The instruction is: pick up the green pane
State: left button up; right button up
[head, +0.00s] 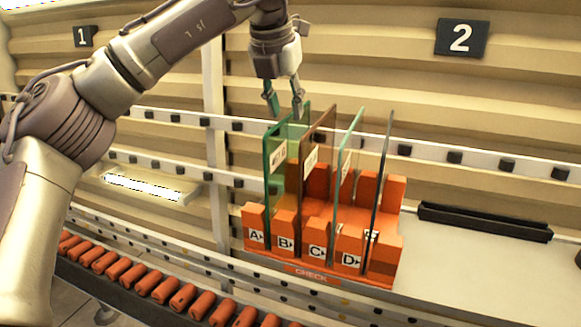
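The green pane (276,185) stands upright at the left end of an orange rack (310,274), with a green edge and a white label. My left gripper (285,114) points down at its top edge. Its two fingers are apart, and I cannot tell whether they straddle the glass or touch it. To the right in the rack stand a brown pane (315,165), a clear pane with a green edge (345,175) and a grey pane (380,185). The rack front has slot letters A, B, C, D and one partly hidden. My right gripper is not in view.
The panes stand close together, with narrow gaps. A roller conveyor (165,290) with orange rollers runs along the front left. Rails with dark pads (455,157) run behind the rack. A black bar (485,221) lies on the pale surface at right; much of that surface is clear.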

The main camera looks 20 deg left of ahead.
aim_at(293, 133)
pick_arm(q)
jog(key=shift+x, duration=0.9)
jog(key=shift+w+d+f+p, duration=0.1)
jog(key=shift+w+f+p, duration=0.45)
jog(key=shift+p, duration=0.25)
jog(key=p+x, duration=0.1)
jog(key=x, duration=0.1)
jog(key=shift+f, duration=0.3)
jog(key=shift+w+f, duration=0.3)
jog(key=shift+f, duration=0.2)
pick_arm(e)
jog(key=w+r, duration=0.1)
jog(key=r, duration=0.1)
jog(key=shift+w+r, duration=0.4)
pick_arm(q)
jog(key=shift+s, duration=0.1)
jog(key=shift+f+b, duration=0.25)
jog(key=shift+b, duration=0.1)
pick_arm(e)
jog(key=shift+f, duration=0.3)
